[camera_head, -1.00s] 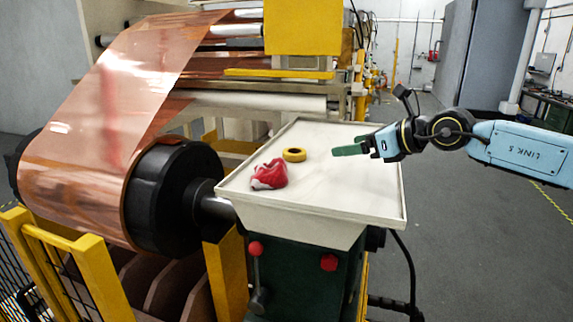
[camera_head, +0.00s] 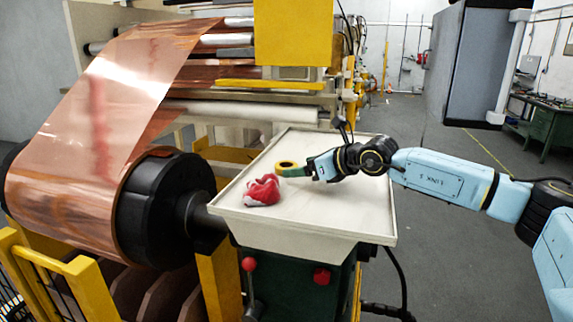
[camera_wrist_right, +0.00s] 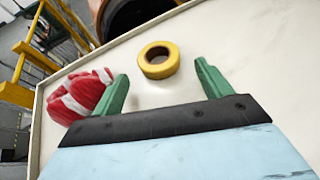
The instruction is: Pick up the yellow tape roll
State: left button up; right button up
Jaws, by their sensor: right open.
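The yellow tape roll (camera_head: 287,163) lies flat on the pale tray (camera_head: 330,232) toward its far left part. In the right wrist view the tape roll (camera_wrist_right: 159,59) lies ahead of and between the two green fingers, apart from both. My right gripper (camera_head: 284,171) reaches in from the right and is open and empty, its fingertips just beside the roll in the head view. The open fingers also show in the right wrist view (camera_wrist_right: 160,75). My left gripper is not in view.
A crumpled red and white cloth (camera_head: 262,190) lies on the tray left of my right gripper, close to one finger in the wrist view (camera_wrist_right: 82,96). A large copper foil roll (camera_head: 75,190) stands left of the tray. The tray's right part is clear.

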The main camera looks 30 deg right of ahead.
jog(key=shift+p+x, duration=0.3)
jog(key=shift+x, duration=1.15)
jog(key=shift+r, duration=0.1)
jog(key=shift+c, duration=0.4)
jog(key=shift+a, duration=0.1)
jog(key=c, duration=1)
jog(key=shift+r, duration=0.1)
